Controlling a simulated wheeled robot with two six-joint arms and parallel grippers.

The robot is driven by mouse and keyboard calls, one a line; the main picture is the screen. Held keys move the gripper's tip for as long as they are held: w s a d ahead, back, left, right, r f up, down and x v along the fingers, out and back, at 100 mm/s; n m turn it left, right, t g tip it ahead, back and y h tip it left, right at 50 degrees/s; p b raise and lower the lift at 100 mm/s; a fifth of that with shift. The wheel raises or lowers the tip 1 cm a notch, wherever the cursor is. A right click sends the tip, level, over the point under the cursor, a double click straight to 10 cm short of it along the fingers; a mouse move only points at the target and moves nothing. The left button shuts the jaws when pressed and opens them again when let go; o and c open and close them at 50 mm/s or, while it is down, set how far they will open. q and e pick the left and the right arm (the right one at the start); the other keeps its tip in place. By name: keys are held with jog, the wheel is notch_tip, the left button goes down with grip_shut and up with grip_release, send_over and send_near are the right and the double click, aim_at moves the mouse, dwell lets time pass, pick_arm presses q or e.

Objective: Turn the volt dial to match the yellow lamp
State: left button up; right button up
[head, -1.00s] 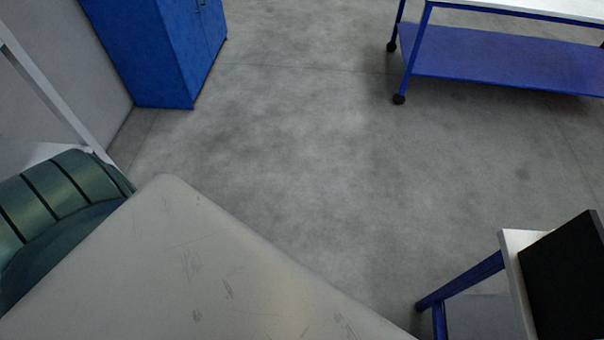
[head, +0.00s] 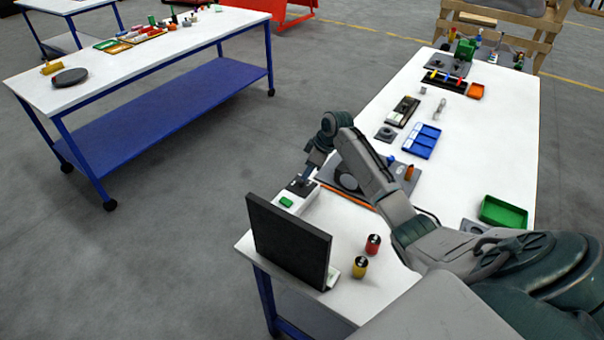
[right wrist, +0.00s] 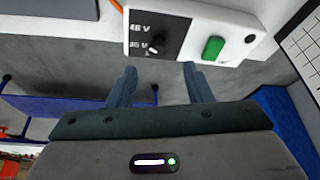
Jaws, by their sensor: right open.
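The volt dial (right wrist: 155,46) is a small dark knob with a white mark, on a black panel with labels that seem to read 48 V and 36 V. The panel is on a white box (right wrist: 185,20), which also shows in the head view (head: 310,203). A green rectangular piece (right wrist: 212,48) and a black knob (right wrist: 250,38) sit on the same box. I cannot make out a lit yellow lamp. My left gripper is out of view.
A black screen (head: 288,240) stands in front of the box at the table's near edge. An orange rod (head: 347,197) lies beside the box. Trays and parts line the white table (head: 505,130).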

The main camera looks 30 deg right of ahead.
aim_at(301, 181)
jog(key=x, duration=0.3)
jog(key=p+x, duration=0.1)
jog(key=shift+w+d+f, duration=0.2)
jog(key=shift+d+f, duration=0.05)
jog(key=shift+f, duration=0.05)
jog(key=shift+w+a+f, duration=0.1)
jog(key=shift+a+f, duration=0.3)
jog(key=shift+f, duration=0.1)
jog(key=shift+d+f, duration=0.1)
jog(key=shift+c, duration=0.5)
jog(key=shift+w, duration=0.1)
jog(key=c, duration=0.9)
